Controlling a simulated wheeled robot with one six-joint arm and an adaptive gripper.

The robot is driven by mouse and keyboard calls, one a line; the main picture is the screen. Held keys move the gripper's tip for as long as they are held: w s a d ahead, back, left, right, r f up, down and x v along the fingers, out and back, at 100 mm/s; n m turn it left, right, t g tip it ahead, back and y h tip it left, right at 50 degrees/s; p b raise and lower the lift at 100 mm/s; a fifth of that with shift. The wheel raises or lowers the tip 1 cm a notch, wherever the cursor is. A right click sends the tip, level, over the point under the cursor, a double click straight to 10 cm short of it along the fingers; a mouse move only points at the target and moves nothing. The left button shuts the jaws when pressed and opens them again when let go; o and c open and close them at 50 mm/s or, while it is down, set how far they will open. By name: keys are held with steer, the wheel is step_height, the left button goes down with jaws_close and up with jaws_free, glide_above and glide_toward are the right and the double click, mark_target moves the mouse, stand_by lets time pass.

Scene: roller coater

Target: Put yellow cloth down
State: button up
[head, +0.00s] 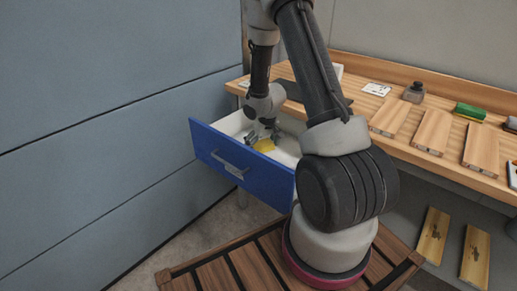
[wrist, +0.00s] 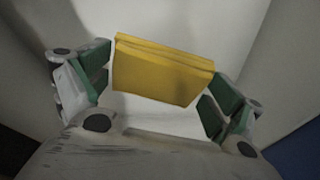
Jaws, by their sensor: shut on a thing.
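The yellow cloth (wrist: 160,72) is a folded, flat block held between the two green-padded fingers of my gripper (wrist: 160,85) in the wrist view. In the head view the yellow cloth (head: 264,145) shows just below my gripper (head: 262,136), inside the open blue-fronted drawer (head: 236,165). My gripper is shut on the cloth. The white drawer interior lies around and beneath it. I cannot tell whether the cloth touches the drawer floor.
A wooden bench top (head: 400,145) sits to the right, with wooden boards, a green sponge (head: 470,111) and a small grey object (head: 414,92). A grey-blue wall (head: 90,130) stands at left. White drawer walls are close on both sides of my gripper.

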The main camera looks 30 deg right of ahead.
steer(key=shift+f, duration=0.15)
steer(key=shift+f, duration=0.35)
steer(key=shift+f, duration=0.15)
steer(key=o, duration=0.6)
steer(key=shift+o, duration=0.2)
